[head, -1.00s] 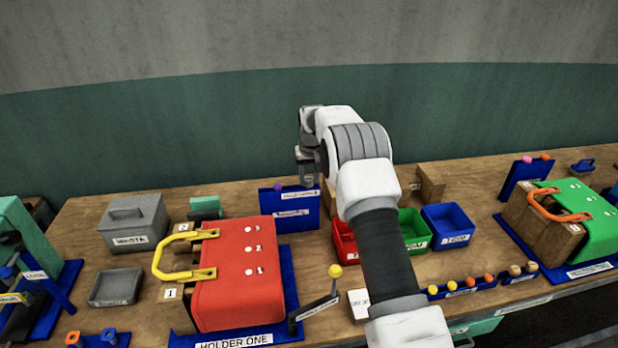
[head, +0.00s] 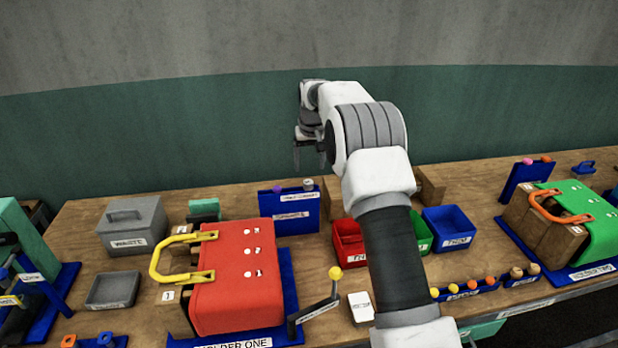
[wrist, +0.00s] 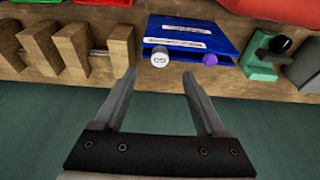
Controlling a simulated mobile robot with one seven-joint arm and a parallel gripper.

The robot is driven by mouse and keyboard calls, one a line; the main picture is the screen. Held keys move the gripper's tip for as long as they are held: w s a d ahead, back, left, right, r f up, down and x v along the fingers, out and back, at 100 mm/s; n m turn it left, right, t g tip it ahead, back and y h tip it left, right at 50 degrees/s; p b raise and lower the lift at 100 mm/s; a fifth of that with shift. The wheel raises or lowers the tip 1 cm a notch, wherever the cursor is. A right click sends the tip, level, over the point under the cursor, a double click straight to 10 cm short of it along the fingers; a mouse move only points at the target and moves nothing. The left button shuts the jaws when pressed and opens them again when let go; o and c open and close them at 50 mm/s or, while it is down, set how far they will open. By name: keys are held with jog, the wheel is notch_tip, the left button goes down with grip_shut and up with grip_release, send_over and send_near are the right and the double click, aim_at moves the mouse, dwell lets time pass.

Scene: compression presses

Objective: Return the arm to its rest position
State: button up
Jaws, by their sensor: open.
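My gripper (head: 309,150) is raised over the back edge of the workbench, pointing down beyond the blue panel with pegs. In the wrist view my gripper (wrist: 160,82) has two spread fingers with nothing between them. Past the fingertips is the blue panel (wrist: 190,30), with a grey cylinder (wrist: 159,57) and a purple knob (wrist: 210,59) on its edge. The blue panel (head: 290,212) also shows in the head view. My white and black arm hides part of the bins in the middle.
A red press (head: 235,280) with a yellow handle stands left, a green press (head: 590,225) right. A grey waste box (head: 132,225), red bin (head: 348,240) and blue bin (head: 450,228) sit on the wooden bench (head: 85,215). A yellow-knobbed lever (head: 335,273) stands near the middle.

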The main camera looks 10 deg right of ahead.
jog(key=s+r, duration=0.6)
jog(key=r, duration=0.3)
jog(key=s+r, duration=0.6)
jog(key=r, duration=0.2)
jog(key=s+r+t, duration=0.2)
jog(key=s+r, duration=0.2)
jog(key=s, duration=0.9)
jog(key=s+f, duration=0.4)
jog(key=s, duration=0.7)
jog(key=s+f+b, duration=0.1)
jog(key=s+f, duration=0.3)
jog(key=s, duration=0.6)
jog(key=shift+s+t, duration=0.4)
